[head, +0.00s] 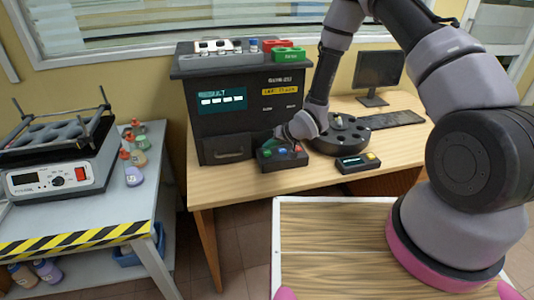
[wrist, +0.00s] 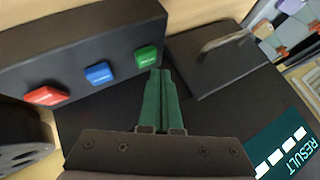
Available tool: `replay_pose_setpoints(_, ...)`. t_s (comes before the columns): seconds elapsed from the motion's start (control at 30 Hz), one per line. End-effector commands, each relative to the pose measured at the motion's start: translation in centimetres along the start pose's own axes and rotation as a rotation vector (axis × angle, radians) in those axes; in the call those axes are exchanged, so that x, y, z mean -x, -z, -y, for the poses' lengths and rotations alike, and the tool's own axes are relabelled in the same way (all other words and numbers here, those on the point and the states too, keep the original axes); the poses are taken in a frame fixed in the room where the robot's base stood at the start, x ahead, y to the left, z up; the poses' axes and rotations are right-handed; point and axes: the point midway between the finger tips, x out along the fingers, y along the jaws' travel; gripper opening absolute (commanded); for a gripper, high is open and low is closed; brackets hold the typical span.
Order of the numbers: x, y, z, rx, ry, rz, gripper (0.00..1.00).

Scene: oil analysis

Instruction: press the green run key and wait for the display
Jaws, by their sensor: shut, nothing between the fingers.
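The green key (wrist: 146,55) sits at one end of a black key box, beside a blue key (wrist: 98,73) and a red key (wrist: 46,95). My gripper (wrist: 157,72) is shut and empty, its green fingertips right at the edge of the green key; I cannot tell whether they touch it. In the head view the key box (head: 282,161) stands on the wooden table in front of the black analyzer (head: 245,110). The analyzer's display (head: 222,99) reads RESULT with a row of white blocks; it also shows in the wrist view (wrist: 290,150).
A black carousel (head: 341,135) stands right of the key box. A monitor (head: 378,73) and keyboard (head: 390,119) are behind. A shaker (head: 58,150) stands on the left cart.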

Motion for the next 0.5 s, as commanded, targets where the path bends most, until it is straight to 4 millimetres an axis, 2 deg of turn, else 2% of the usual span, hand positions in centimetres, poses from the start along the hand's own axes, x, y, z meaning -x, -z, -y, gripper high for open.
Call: replay_pose_setpoints(0.5,-0.59,-0.4,-0.4,0.0,0.0,-0.001,0.0)
